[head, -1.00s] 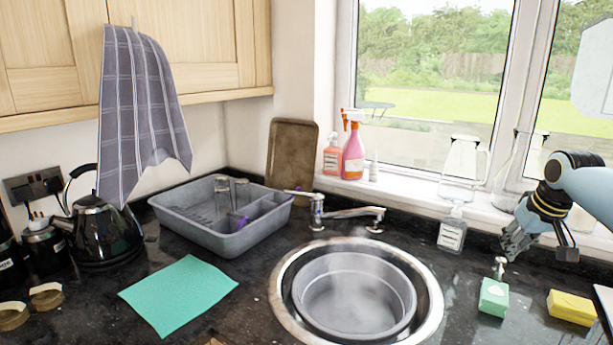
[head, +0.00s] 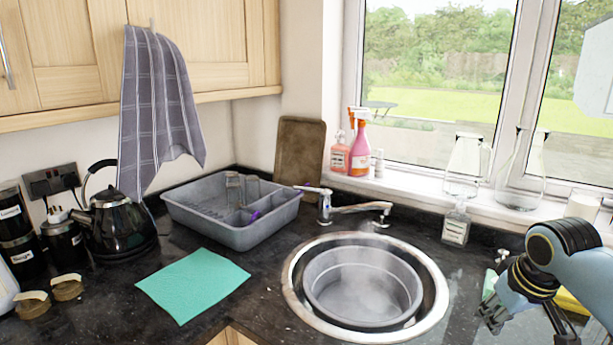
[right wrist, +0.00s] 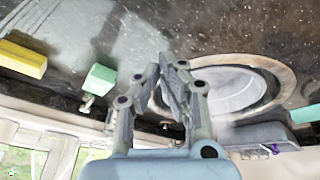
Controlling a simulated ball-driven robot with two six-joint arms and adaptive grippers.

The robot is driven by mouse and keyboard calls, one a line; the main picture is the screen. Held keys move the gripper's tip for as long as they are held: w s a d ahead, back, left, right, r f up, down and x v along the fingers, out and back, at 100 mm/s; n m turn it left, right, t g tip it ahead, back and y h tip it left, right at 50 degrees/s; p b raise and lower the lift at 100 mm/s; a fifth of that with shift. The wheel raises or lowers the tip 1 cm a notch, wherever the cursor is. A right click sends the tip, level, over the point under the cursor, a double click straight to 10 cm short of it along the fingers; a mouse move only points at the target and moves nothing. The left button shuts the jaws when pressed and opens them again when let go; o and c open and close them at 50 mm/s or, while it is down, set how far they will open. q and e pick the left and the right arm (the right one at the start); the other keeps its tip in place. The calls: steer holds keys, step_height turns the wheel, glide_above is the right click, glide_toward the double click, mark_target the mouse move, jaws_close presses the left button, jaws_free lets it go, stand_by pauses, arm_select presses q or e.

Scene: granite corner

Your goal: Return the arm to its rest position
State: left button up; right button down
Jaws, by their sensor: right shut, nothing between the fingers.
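My right gripper (head: 491,315) is at the lower right of the head view, over the counter to the right of the sink (head: 436,303). It is shut and empty. In the right wrist view its fingers (right wrist: 165,68) come together with nothing between them, with the sink rim behind them. My right arm enters the head view from the right edge and partly covers a green block (head: 489,284) and a yellow sponge (head: 572,302). My left gripper is not in view.
A round grey basin (head: 362,284) sits in the sink, steaming. The faucet (head: 355,208) stands behind it. A grey dish rack (head: 238,237), green cloth (head: 193,284) and black kettle (head: 117,225) are to the left. A soap bottle (head: 456,225) stands near the window.

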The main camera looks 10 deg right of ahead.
steer(key=s+a+r, duration=0.2)
steer(key=s+a, duration=0.2)
steer(key=s, duration=0.4)
steer(key=s+a+r, duration=0.2)
steer(key=s+a, duration=0.2)
steer(key=s, duration=0.5)
steer(key=s+a+r, duration=0.1)
steer(key=s+a, duration=0.3)
steer(key=s, duration=0.4)
steer(key=s+d+f+g+b, duration=0.15)
steer(key=f+b, duration=0.45)
steer(key=f, duration=1.3)
steer(key=s+d+f+b, duration=0.15)
steer(key=f+b, duration=0.45)
steer(key=f, duration=1.4)
steer(key=s+f+b, duration=0.4)
steer(key=s+f, duration=0.4)
steer(key=f, duration=0.4)
steer(key=s+f+g+b, duration=0.1)
steer(key=s+f+b, duration=0.4)
steer(key=s+f, duration=0.4)
step_height(320, 180, down, 3)
steer(key=shift+s+d+f, duration=0.15)
steer(key=shift+s+d, duration=0.1)
steer(key=shift+d, duration=0.2)
steer(key=c, duration=2)
jaws_free()
steer(key=shift+g, duration=0.25)
